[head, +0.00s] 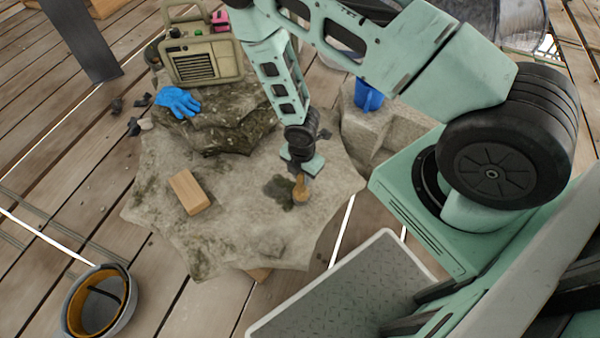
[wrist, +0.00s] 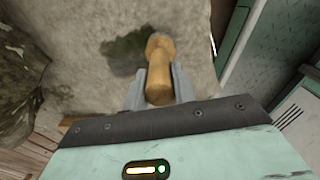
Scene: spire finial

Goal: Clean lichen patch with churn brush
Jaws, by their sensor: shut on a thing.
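My gripper (head: 301,170) is shut on the wooden churn brush (head: 300,190), which points down at the pale stone slab. In the wrist view the brush (wrist: 159,70) sits between the two grey fingers of my gripper (wrist: 158,88). The dark green lichen patch (head: 279,191) lies on the stone just left of the brush head; it also shows in the wrist view (wrist: 126,52). The brush head is at the right edge of the patch. I cannot tell whether its bristles touch the stone.
A wooden block (head: 189,192) lies on the stone slab (head: 235,235) left of the patch. A blue glove (head: 178,101) and a beige radio-like box (head: 200,50) rest on the darker rock behind. A blue mug (head: 368,96) stands back right. A bucket (head: 100,303) stands front left.

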